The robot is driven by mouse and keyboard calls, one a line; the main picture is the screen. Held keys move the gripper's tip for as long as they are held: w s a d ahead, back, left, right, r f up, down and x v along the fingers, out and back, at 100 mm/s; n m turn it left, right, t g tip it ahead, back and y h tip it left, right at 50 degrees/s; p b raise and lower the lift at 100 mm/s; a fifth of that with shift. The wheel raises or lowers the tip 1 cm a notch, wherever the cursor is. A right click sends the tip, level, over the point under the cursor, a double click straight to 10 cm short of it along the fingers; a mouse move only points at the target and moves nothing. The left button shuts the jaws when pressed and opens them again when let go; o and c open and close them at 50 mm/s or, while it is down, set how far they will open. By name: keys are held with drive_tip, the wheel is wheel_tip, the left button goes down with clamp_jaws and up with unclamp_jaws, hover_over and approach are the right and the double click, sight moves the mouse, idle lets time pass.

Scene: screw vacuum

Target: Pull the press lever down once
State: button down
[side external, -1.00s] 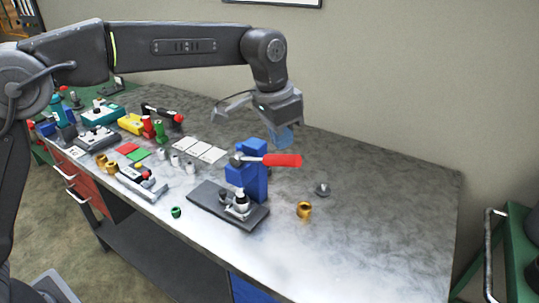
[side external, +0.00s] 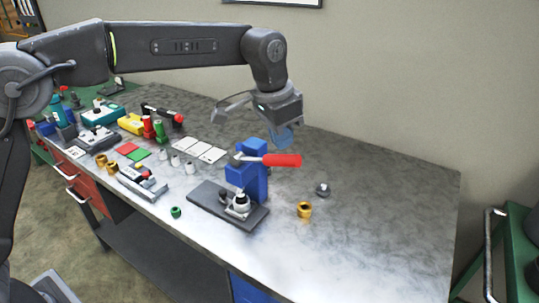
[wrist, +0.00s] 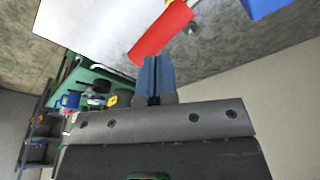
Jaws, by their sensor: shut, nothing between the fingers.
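The press is a blue column (side external: 247,181) on a dark base plate (side external: 215,203), with a lever ending in a red handle (side external: 282,160). The lever sticks out to the right, about level. My gripper (side external: 283,140) is just above and behind the red handle in the side view, fingers pointing down. In the wrist view, the blue fingers (wrist: 155,78) are together and empty. The red handle (wrist: 160,33) shows beyond the fingertips, apparently apart from them. A piece of the blue press (wrist: 262,7) shows at the top right edge. A small metal part (side external: 238,205) sits on the base plate.
A brass cup (side external: 305,209) and a grey part (side external: 322,189) lie right of the press. A green ring (side external: 176,212) is at the front. White cards (side external: 200,150) and several tools and parts crowd the left. The table's right side (side external: 390,215) is clear.

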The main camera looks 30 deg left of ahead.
sight(265, 159)
drive_tip(key=shift+f, duration=0.15)
drive_tip(key=shift+w+f, duration=0.1)
drive_tip(key=shift+f, duration=1.3)
